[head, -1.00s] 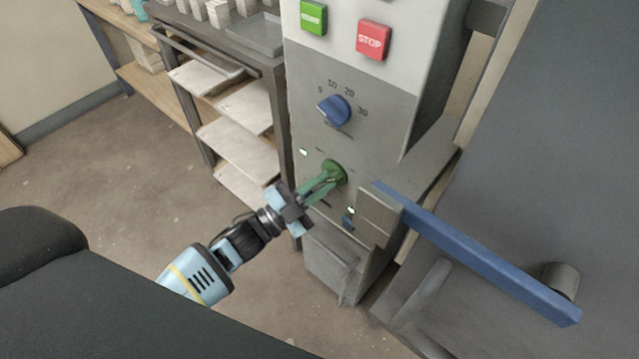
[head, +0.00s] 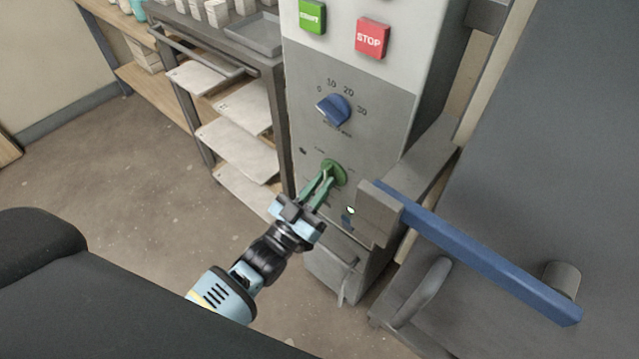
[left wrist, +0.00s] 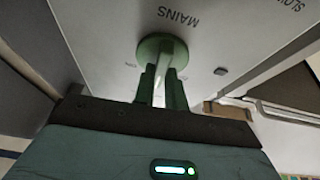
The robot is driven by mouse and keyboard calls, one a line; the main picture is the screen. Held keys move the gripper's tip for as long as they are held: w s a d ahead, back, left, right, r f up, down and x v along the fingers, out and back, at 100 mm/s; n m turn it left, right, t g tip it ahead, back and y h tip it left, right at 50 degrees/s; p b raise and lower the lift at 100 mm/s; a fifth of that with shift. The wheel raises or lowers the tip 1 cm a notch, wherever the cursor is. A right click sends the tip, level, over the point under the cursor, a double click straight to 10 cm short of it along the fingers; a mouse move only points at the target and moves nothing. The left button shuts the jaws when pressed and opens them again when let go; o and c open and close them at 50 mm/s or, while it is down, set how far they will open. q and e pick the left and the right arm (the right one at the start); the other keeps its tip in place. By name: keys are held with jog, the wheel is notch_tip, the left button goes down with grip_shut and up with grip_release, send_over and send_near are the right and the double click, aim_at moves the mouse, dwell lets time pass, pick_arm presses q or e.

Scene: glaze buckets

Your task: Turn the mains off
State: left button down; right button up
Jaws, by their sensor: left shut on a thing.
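The round green mains knob (head: 336,171) sits on the grey lower front of the control panel. In the left wrist view the knob (left wrist: 153,45) shows close up beside the word MAINS. My left gripper (head: 325,182) is shut on the knob, and its green fingers (left wrist: 161,84) cover part of the knob's grip. A small lamp (head: 302,151) to the upper left of the knob is dark. My right gripper is not in view.
Above the knob are a blue dial (head: 333,110), a green START button (head: 312,17) and a red STOP button (head: 372,38). A lit lamp (head: 351,210) is below right. A blue door bar (head: 480,250) juts out at right. A shelf rack (head: 235,140) stands left.

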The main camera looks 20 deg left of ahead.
pick_arm(q)
jog(key=n+y, duration=0.2)
jog(key=n, duration=0.1)
jog(key=n+y+p, duration=0.1)
jog(key=n, duration=0.2)
jog(key=shift+d+r+n+t+y, duration=0.1)
jog(key=shift+n+t+y, duration=0.2)
jog(key=shift+n+y, duration=0.1)
jog(key=n+y+p, duration=0.1)
jog(key=n, duration=0.1)
jog(key=shift+s+n, duration=0.1)
jog(key=shift+n, duration=0.3)
jog(key=shift+n+y, duration=0.5)
jog(key=shift+n, duration=0.5)
jog(key=shift+g+p, duration=0.3)
jog(key=shift+g, duration=0.1)
jog(key=c, duration=1.4)
grip_release()
jog(key=shift+c, duration=0.2)
